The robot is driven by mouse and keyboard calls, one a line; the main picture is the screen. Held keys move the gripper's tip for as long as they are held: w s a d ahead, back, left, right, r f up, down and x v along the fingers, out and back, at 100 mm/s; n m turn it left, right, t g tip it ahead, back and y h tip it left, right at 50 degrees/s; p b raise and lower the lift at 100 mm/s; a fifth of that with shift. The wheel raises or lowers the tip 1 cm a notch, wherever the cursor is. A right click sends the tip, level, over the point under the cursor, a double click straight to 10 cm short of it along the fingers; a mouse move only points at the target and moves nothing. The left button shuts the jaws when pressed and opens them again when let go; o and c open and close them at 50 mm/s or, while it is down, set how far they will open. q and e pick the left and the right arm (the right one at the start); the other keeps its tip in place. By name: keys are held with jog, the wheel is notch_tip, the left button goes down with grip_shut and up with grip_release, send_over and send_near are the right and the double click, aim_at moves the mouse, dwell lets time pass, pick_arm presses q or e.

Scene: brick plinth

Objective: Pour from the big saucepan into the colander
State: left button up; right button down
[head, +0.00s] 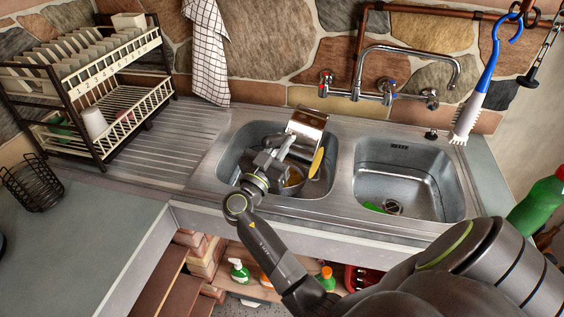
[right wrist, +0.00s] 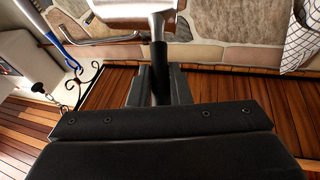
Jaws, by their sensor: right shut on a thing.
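The big saucepan is a shiny metal pan (head: 307,119), seen tilted at the back of the left sink basin; its wall also shows at the top of the right wrist view (right wrist: 118,10). My right gripper (head: 281,150) is over the left basin, shut on the saucepan's dark handle (right wrist: 160,82). What is inside the saucepan is hidden. A round vessel (head: 294,178), probably the colander, sits low in the left basin, partly hidden by my gripper. A yellow elongated thing (head: 317,162) stands at its right side. My left gripper is not in view.
The right basin (head: 440,180) holds a small green thing (head: 374,208) near the drain. The tap (head: 410,52) rises behind the sink. A dish rack (head: 85,85) stands at the left, and the ribbed drainboard (head: 165,140) is clear. A blue-handled brush (head: 485,80) hangs at the right.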

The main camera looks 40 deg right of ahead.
aim_at(295, 151)
jog(key=s+d+f+m+g+y+b, duration=0.1)
jog(key=s+d+f+m+b, duration=0.2)
jog(key=s+d+m+b, duration=0.2)
jog(key=s+d+f+m+g+y+b, duration=0.2)
jog(key=s+d+m+b, duration=0.4)
jog(key=s+m+b, duration=0.6)
jog(key=shift+s+d+f+m+g+b, duration=0.2)
jog(key=shift+f+m+g+b, duration=0.15)
jog(key=shift+b, duration=0.25)
dwell(0.4)
dwell(0.5)
